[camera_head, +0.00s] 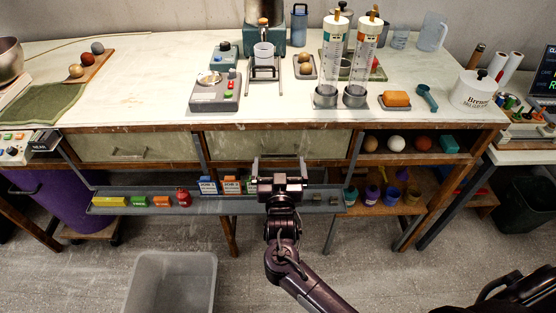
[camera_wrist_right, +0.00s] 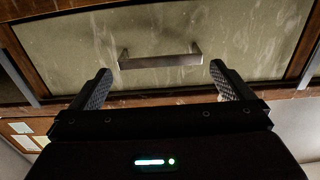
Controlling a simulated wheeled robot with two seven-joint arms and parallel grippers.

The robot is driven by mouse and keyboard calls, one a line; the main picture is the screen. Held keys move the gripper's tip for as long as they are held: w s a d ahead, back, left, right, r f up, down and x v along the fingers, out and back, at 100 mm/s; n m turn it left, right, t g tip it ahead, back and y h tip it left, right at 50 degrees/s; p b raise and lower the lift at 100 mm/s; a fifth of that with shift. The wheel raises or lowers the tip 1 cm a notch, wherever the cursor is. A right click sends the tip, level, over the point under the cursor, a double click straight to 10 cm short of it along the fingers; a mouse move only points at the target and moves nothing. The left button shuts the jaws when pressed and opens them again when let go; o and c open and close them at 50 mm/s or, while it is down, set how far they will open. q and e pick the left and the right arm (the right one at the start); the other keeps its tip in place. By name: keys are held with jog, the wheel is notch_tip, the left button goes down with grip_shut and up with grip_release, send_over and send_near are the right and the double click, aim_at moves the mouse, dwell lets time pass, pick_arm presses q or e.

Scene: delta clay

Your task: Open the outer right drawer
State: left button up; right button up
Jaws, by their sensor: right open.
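The right drawer (camera_head: 235,143) has a pale green marbled front in a brown wooden frame under the worktop. It looks shut. In the right wrist view its front (camera_wrist_right: 240,30) fills the top, with a grey bar handle (camera_wrist_right: 160,61) near its lower edge. My right gripper (camera_head: 279,164) is open and empty in front of this drawer; in the head view it hides the handle. In the right wrist view the fingers (camera_wrist_right: 160,70) are spread wider than the handle, one towards each end, and appear short of it. My left gripper is not in view.
A left drawer (camera_head: 110,148) with a similar front looks shut. A grey shelf (camera_head: 140,190) with small blocks and boxes runs below the drawers. Open cubbies (camera_head: 400,160) stand to the right. A clear bin (camera_head: 172,285) is on the floor. The worktop (camera_head: 150,85) carries lab gear.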

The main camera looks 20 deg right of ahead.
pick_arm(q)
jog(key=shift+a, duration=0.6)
pick_arm(e)
jog(key=shift+x, duration=0.85)
